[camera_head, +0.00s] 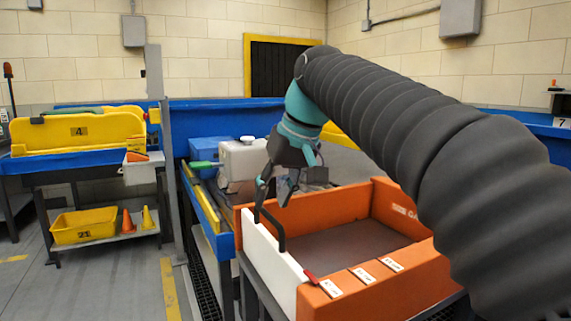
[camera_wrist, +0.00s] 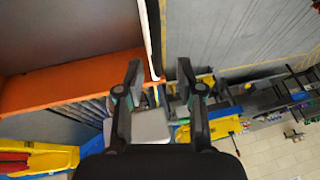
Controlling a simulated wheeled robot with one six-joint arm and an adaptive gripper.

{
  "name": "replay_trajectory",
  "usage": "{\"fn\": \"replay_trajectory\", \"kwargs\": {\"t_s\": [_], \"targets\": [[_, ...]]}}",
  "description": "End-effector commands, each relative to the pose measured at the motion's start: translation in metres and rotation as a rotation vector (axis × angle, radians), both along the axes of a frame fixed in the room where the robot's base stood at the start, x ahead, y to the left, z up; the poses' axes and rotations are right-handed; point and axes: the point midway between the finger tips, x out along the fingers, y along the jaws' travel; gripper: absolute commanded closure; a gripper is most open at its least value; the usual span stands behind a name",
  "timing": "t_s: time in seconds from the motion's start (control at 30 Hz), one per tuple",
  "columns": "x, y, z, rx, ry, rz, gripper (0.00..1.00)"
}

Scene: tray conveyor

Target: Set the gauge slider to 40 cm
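The size gauge is an orange open-topped box (camera_head: 345,207) with a dark floor in the head view; its orange wall (camera_wrist: 75,80) shows in the wrist view. A white slider plate (camera_head: 270,262) stands upright along its left side, with a black bar handle (camera_head: 281,238). A red pointer (camera_head: 310,277) sits at the plate's near end, left of the white labels (camera_head: 362,275) on the front rim; I cannot read them. My gripper (camera_head: 276,190) is open, above the plate's far end by the handle. In the wrist view my gripper (camera_wrist: 160,85) has nothing between its fingers; the white plate edge (camera_wrist: 151,45) lies just beyond.
A white canister (camera_head: 240,160) and a blue bin (camera_head: 209,150) stand behind the gauge. A blue conveyor edge (camera_head: 222,238) and a grey post (camera_head: 160,130) are to the left. A yellow crate (camera_head: 85,226) sits on a low shelf farther left. Floor there is clear.

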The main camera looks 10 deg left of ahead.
Motion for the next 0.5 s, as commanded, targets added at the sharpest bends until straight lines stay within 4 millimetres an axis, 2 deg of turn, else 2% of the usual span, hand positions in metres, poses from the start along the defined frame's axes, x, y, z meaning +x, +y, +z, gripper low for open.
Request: {"fn": "replay_trajectory", "kwargs": {"t_s": [0.1, 0.3, 0.5], "targets": [[-0.004, -0.010, 0.024, 0.002, -0.004, -0.002, 0.63], [-0.012, -0.023, 0.058, 0.002, -0.003, -0.001, 0.63], [-0.015, -0.030, 0.076, 0.002, -0.001, -0.001, 0.63]]}}
